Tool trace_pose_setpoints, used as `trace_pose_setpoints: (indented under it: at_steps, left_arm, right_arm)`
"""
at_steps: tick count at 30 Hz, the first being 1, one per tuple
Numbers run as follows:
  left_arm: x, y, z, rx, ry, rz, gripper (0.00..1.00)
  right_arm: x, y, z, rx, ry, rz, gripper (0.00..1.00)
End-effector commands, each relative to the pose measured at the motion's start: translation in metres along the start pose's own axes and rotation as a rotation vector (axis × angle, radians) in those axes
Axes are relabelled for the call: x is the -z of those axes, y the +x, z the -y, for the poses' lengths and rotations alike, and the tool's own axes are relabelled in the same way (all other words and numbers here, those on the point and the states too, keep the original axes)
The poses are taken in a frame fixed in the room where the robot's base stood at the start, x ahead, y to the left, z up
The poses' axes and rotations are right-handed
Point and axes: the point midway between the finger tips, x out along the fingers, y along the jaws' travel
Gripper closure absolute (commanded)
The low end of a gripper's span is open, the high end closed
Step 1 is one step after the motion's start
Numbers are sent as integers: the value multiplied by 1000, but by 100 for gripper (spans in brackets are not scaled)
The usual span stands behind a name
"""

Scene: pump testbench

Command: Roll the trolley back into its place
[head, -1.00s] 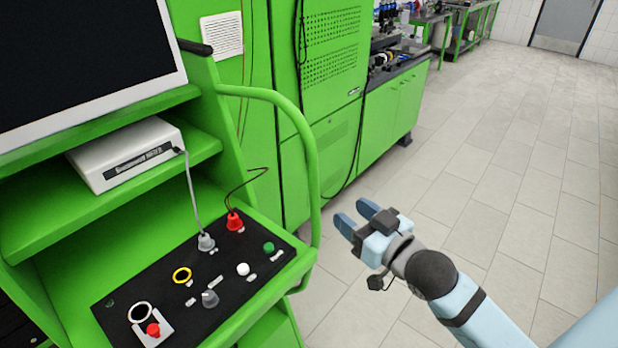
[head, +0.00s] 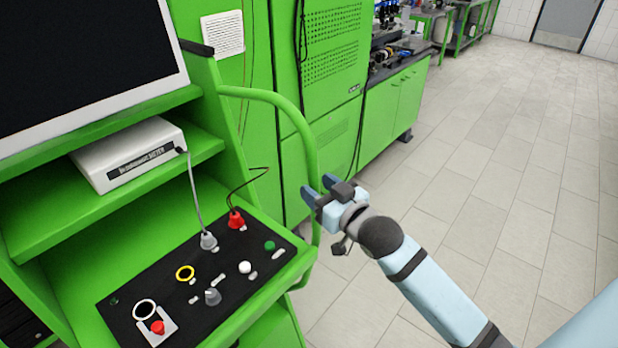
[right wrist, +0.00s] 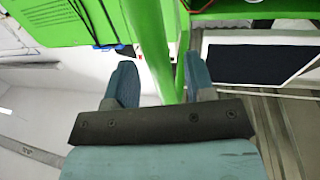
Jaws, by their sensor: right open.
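The green trolley (head: 170,210) fills the left of the head view, with a screen on top, shelves and a black control panel. Its green tubular handle (head: 312,150) curves down its right side. My right gripper (head: 318,188) is open, with its fingertips at the handle's lower stretch. In the right wrist view the green handle tube (right wrist: 152,50) runs between the two blue fingers of the right gripper (right wrist: 160,85). Whether the fingers touch the tube cannot be told. My left gripper is not in view.
A white box (head: 130,153) sits on the trolley shelf. The control panel (head: 200,285) has knobs, buttons and plugged cables. A green cabinet (head: 335,60) stands behind the trolley, with a green bench (head: 395,100) farther right. The tiled floor (head: 490,190) on the right is clear.

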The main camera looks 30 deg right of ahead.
Motion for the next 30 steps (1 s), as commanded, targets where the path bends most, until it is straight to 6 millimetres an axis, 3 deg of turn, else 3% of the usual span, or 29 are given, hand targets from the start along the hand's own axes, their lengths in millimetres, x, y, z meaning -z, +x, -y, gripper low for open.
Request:
trace_pose_setpoints:
  at_steps: [9, 23, 27, 30]
  left_arm:
    - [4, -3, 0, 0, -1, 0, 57]
    - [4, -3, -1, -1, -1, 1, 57]
    - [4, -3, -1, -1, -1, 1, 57]
    - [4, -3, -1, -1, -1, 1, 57]
  right_arm:
    - [1, 29, 0, -1, -1, 0, 50]
    - [0, 36, 0, 0, -1, 0, 50]
    - [0, 36, 0, 0, -1, 0, 83]
    - [0, 35, 0, 0, -1, 0, 100]
